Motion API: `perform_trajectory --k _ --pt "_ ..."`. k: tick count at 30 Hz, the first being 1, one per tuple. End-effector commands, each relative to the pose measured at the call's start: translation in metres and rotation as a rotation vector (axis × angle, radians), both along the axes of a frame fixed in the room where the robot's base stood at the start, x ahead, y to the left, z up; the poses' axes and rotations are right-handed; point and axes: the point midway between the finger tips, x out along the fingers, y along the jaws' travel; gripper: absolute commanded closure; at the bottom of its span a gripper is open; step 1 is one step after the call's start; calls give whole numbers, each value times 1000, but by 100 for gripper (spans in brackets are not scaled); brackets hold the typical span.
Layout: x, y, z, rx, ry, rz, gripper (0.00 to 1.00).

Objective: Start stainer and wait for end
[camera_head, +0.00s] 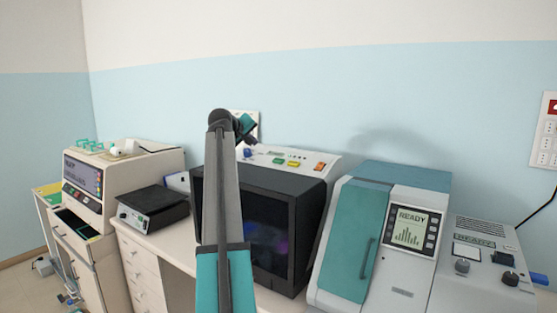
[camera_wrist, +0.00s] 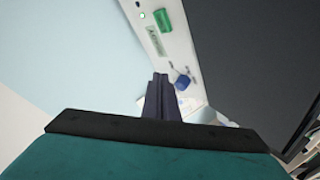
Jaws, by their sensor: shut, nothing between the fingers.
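A dark-fronted machine (camera_head: 305,215) stands at the centre, partly hidden by my arm. No label naming the stainer is readable. My gripper (camera_head: 254,141) is shut and empty near the panel's left end. In the wrist view, its closed fingertips (camera_wrist: 160,76) are beside the blue knob (camera_wrist: 182,82); contact cannot be told. A green button (camera_wrist: 163,20) and a small display (camera_wrist: 154,41) lie beyond the fingertips.
A cream machine with a screen (camera_head: 84,176) stands at the left, near a small black-topped device (camera_head: 153,208). A teal-and-white machine (camera_head: 412,232) reading READY and a grey device with knobs (camera_head: 478,268) stand at the right. The wall (camera_head: 350,100) is behind.

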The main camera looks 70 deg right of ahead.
Motion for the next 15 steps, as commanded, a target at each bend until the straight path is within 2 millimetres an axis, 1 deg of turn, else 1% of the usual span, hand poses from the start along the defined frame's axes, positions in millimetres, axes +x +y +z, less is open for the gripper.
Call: perform_trajectory --k 1,3,6,9,15 --pt "-15 -10 10 -12 -5 -29 100" --pt "-31 -18 17 -25 -12 -60 100" --pt "-47 -26 25 -41 -19 -94 100" --pt "-54 -29 29 -47 -23 -107 100" --pt "-50 -26 27 -45 -22 -101 100"
